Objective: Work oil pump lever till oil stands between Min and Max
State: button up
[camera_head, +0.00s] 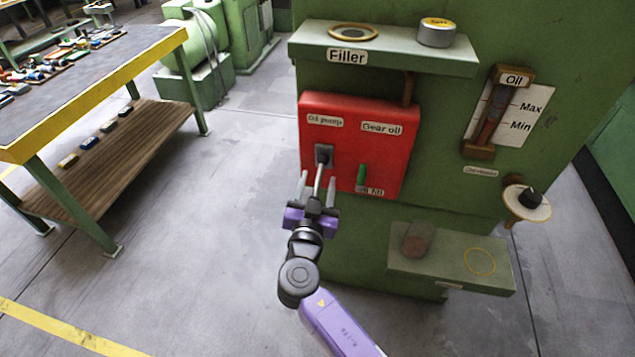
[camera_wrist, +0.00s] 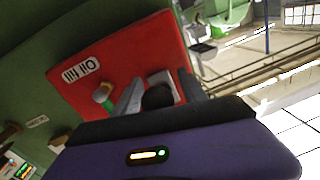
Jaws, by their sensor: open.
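The oil pump lever (camera_head: 318,181) is a thin grey rod that slopes down out of a dark slot in the red panel (camera_head: 345,112), below the "Oil pump" label. My gripper (camera_head: 317,186) is open, with one finger on each side of the lever. In the wrist view a dark round knob (camera_wrist: 158,97) shows between the fingers, partly hidden by the gripper body; I cannot tell if a finger touches it. The oil gauge (camera_head: 490,118) is a dark brownish tube beside a white plate marked Max and Min. Its oil level is too small to tell.
A green handle (camera_head: 361,175) stands right of the lever and also shows in the wrist view (camera_wrist: 103,92). A filler shelf (camera_head: 390,51) overhangs the panel; a lower shelf (camera_head: 450,243) juts out to the right. A workbench (camera_head: 150,47) stands left; the floor between is clear.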

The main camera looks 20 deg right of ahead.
grip_shut()
dwell(1.4)
